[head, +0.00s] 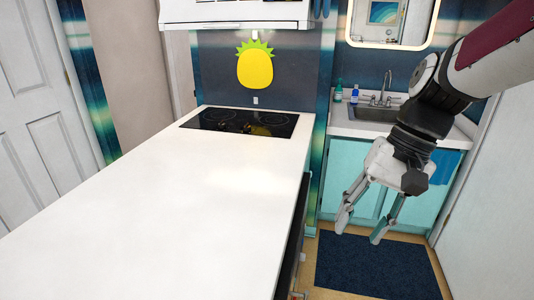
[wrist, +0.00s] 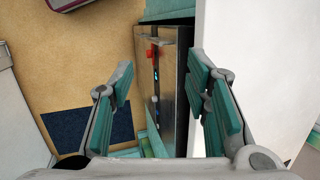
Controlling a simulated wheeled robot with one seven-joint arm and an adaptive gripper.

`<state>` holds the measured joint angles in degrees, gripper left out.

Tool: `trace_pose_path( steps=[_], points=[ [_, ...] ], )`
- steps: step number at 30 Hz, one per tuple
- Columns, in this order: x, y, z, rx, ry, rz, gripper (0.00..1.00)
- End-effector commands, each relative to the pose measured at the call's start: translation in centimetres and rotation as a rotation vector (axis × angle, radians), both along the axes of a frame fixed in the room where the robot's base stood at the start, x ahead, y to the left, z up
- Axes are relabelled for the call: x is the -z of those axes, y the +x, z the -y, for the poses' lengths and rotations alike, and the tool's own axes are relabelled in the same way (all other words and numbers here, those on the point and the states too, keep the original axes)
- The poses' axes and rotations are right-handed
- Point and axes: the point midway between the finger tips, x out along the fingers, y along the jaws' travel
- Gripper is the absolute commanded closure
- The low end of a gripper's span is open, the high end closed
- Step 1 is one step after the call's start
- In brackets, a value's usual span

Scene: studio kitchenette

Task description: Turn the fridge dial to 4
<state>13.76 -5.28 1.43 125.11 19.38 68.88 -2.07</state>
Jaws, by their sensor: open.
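My gripper (head: 360,231) is open and empty, hanging in the air to the right of the white counter, above the floor. In the wrist view its two fingers (wrist: 160,80) are spread wide, with nothing between them. Beyond them, under the counter, is a dark appliance front (wrist: 175,75). It has a red knob-like part (wrist: 150,53) and a small blue light or display. I cannot tell whether this is the fridge. No dial with readable numbers shows in either view.
The long white counter (head: 150,210) has a black cooktop (head: 240,122) at its far end. A sink (head: 375,112) stands over teal cabinets at the back right. A dark blue mat (head: 375,265) lies on the floor below my gripper. The counter's near part is clear.

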Motion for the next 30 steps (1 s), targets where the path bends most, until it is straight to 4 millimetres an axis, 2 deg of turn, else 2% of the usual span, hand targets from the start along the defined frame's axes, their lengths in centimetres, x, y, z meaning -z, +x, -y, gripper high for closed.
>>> trace_pose_path(
  steps=[1, 3, 8, 15, 24, 30],
  points=[
    [2.1, 1.9, 0.3, 0.031, 0.045, -0.046, 0.57],
    [3.9, 4.0, 0.6, 0.07, 0.108, -0.097, 0.57],
    [8.7, 8.7, 1.6, 0.165, 0.262, -0.204, 0.57],
    [17.0, 15.1, 4.2, 0.309, 0.512, -0.333, 0.57],
    [29.0, 20.8, 8.6, 0.498, 0.846, -0.434, 0.57],
    [36.6, 22.6, 11.4, 0.61, 1.05, -0.46, 0.57]
  ],
)
